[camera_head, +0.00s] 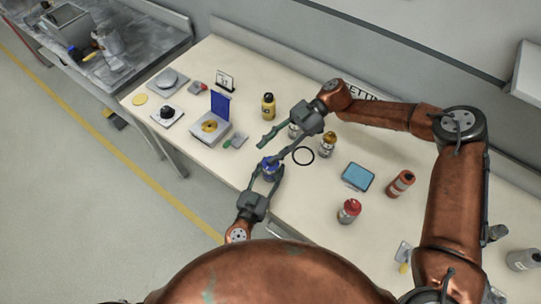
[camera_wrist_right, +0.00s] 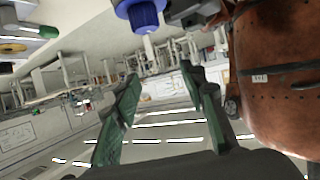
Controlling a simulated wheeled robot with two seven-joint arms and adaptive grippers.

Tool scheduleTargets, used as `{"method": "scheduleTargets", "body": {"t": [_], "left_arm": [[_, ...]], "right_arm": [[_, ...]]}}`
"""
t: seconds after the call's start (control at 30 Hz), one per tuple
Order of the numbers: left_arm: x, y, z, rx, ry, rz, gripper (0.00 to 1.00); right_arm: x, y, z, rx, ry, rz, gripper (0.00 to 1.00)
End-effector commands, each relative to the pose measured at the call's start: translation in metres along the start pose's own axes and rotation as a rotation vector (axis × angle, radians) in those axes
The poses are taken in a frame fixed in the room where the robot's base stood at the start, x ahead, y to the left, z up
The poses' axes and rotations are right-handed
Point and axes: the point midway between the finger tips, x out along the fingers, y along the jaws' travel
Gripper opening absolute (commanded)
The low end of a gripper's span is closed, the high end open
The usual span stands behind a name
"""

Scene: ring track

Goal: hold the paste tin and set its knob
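A small blue tin (camera_head: 270,171), which I take for the paste tin, is between the fingers of my left gripper (camera_head: 265,172), near the table's front edge. The fingers appear closed on its two sides and partly hide it. A ribbed blue knob-like part (camera_wrist_right: 141,13) shows at the top of the right wrist view, cut off by the frame edge. My right gripper (camera_head: 275,145) is above and right of the tin, its fingers spread wide. In the right wrist view the green fingertips (camera_wrist_right: 160,98) are apart with nothing between them.
A yellow bottle (camera_head: 268,106), an amber-topped jar (camera_head: 327,145) and a black ring (camera_head: 303,156) lie around my grippers. A blue-lidded box (camera_head: 210,127) stands left. A blue pad (camera_head: 358,176) and red bottles (camera_head: 349,211) are right. The front-left table edge is clear.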

Motion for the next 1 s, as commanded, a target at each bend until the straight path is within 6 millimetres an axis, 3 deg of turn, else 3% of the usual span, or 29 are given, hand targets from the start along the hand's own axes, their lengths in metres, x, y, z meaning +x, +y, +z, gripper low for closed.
{"method": "scheduleTargets", "body": {"t": [0.1,0.3,1.0], "left_arm": [[0.000,-0.001,0.002,0.000,-0.003,-0.001,0.12],[0.000,-0.001,0.002,0.000,-0.003,-0.002,0.12],[0.000,-0.001,0.002,0.001,-0.002,-0.002,0.12]], "right_arm": [[-0.008,0.000,-0.018,-0.002,-0.001,0.001,0.39],[-0.014,0.000,-0.033,0.001,0.000,0.000,0.39],[-0.014,0.000,-0.034,0.000,0.000,0.000,0.39]]}}
